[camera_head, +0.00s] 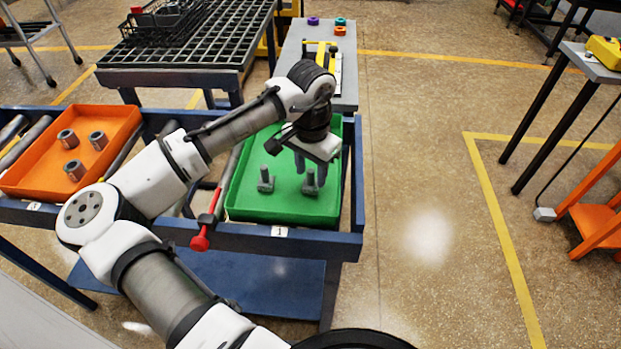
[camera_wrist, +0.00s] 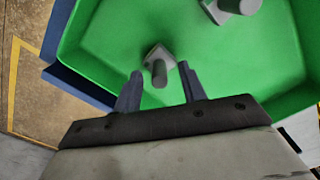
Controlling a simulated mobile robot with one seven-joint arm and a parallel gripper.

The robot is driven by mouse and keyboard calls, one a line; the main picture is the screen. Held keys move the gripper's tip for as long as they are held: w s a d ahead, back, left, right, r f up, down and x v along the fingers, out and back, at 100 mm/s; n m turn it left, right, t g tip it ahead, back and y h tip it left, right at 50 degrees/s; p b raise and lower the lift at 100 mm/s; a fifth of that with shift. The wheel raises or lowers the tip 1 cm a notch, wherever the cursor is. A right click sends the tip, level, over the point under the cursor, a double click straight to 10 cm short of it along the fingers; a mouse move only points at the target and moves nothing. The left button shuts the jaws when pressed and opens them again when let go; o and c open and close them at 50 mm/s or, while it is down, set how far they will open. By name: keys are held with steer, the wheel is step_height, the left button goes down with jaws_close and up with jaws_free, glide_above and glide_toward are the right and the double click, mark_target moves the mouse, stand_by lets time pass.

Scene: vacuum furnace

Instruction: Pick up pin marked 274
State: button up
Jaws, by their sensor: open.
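Two grey pins with square-looking bases stand in the green tray (camera_head: 246,205). One pin (camera_head: 265,180) is on the left and the other (camera_head: 310,184) on the right, below my gripper (camera_head: 311,168). In the wrist view the right pin (camera_wrist: 158,72) shows between the two open fingers of my gripper (camera_wrist: 159,70), with gaps at both sides. The left pin (camera_wrist: 232,8) is at the top edge of that view. No number can be read on either pin, so I cannot tell which is 274. The gripper is open and empty.
An orange tray (camera_head: 35,173) with several grey sleeve-like parts lies at the left. A red-knobbed lever (camera_head: 200,241) stands by the green tray's left side. A grey table (camera_head: 346,90) with small coloured rings is behind. Open floor lies to the right.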

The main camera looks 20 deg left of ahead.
steer(key=shift+f, duration=0.35)
steer(key=shift+c, duration=0.3)
jaws_close()
steer(key=shift+r, duration=0.1)
